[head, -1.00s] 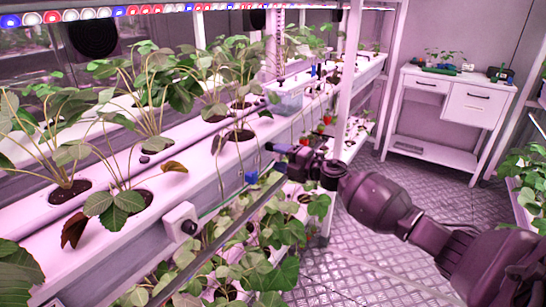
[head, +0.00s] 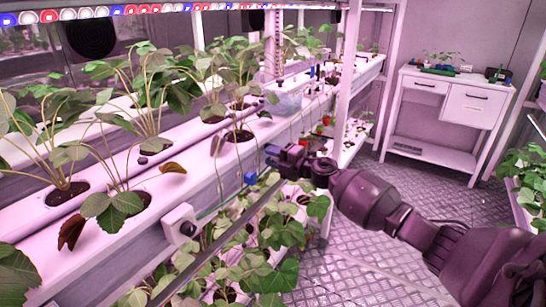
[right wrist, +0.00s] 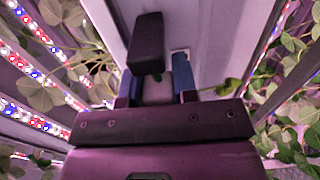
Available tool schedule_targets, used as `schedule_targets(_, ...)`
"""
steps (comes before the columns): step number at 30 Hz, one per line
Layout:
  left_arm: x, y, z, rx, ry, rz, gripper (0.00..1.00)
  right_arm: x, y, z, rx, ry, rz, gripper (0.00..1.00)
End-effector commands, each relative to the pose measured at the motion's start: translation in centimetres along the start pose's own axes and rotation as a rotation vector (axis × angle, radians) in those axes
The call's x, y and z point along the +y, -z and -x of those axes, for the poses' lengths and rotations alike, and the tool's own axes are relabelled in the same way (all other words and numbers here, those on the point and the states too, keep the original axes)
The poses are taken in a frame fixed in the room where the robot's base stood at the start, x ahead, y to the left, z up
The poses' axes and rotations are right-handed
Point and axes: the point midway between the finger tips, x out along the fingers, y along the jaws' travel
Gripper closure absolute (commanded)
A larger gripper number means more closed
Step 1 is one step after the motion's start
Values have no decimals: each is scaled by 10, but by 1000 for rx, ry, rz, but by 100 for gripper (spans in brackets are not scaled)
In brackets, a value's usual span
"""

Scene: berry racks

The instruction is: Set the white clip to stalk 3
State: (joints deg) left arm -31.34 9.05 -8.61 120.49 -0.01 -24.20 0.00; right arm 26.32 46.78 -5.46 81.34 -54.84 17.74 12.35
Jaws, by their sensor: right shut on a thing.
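My right gripper (head: 271,155) is at the front edge of the white growing gutter (head: 205,165), beside thin hanging stalks. In the right wrist view its fingers (right wrist: 158,84) are close together, with blue parts on both sides and a dark block in front. A small pale piece (right wrist: 180,52) shows at the tip of the right finger; it may be the white clip, mostly hidden by the fingers. In the head view I cannot make out the clip. I cannot tell which stalk is stalk 3. My left gripper is not in view.
Leafy plants (head: 262,270) crowd below. A red berry (head: 327,121) hangs farther back. The floor (head: 375,255) to the right is clear.

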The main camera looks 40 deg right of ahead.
Motion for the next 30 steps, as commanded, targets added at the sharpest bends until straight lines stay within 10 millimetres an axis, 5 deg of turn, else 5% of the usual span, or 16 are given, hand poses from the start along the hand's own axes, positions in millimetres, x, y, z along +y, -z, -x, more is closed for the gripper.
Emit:
schedule_targets(8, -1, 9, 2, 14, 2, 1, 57, 4, 8, 0, 1, -4, 0, 100)
schedule_targets(15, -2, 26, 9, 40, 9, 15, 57, 8, 38, 0, 2, -8, 1, 100)
schedule_targets(27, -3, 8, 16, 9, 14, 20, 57, 0, 49, 0, 1, 0, 1, 100)
schedule_targets(28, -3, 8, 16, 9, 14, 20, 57, 0, 49, 0, 1, 0, 1, 70)
schedule_targets(30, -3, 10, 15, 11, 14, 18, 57, 0, 48, 0, 1, 0, 1, 59)
